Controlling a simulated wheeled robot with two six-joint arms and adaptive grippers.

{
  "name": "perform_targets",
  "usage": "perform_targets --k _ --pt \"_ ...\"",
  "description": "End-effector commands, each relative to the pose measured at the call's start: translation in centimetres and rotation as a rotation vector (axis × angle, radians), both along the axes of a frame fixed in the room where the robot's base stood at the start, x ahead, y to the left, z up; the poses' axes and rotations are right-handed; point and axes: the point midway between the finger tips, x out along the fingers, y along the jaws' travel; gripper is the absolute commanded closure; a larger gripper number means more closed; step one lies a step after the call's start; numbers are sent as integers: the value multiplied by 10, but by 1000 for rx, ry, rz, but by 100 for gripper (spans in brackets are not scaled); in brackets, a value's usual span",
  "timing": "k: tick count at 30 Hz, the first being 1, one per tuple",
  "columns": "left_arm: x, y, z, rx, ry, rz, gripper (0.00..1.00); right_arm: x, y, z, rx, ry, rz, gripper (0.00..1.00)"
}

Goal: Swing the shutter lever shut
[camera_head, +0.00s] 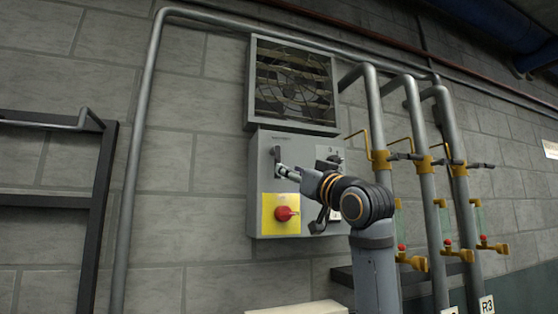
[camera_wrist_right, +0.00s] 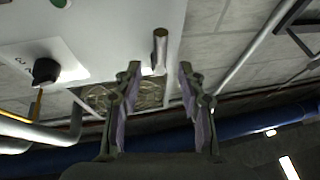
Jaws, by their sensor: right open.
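The shutter lever (camera_head: 277,154) is a short dark handle on the upper left of the grey control box (camera_head: 262,178). In the right wrist view the lever (camera_wrist_right: 160,48) is a grey rod, seen between and beyond the two fingertips. My right gripper (camera_head: 287,173) is just below the lever in the head view; its fingers hide part of the box front. In the wrist view the right gripper (camera_wrist_right: 160,75) is open with nothing between its pads. The louvred shutter (camera_head: 293,85) above the box has gaps between its slats, with a fan visible behind. My left gripper is out of view.
A red knob (camera_head: 286,213) on a yellow plate sits low on the box. A black knob (camera_wrist_right: 46,71) is beside the lever. Grey pipes (camera_head: 421,170) with yellow valve fittings stand to the right. A dark frame (camera_head: 98,210) is at far left.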

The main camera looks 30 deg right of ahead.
Motion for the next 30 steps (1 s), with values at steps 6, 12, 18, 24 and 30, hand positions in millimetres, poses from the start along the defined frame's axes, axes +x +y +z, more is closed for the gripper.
perform_targets --k 6,12,18,24,30 --pt "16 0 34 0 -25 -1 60 41 -1 22 1 5 1 60" --pt "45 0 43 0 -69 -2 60 57 -1 25 -1 2 2 60" --pt "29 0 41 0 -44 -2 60 58 -2 23 -1 2 1 60" --pt "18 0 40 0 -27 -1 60 58 -2 23 -1 2 1 79" --pt "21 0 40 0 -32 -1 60 58 -2 23 -1 2 1 100"
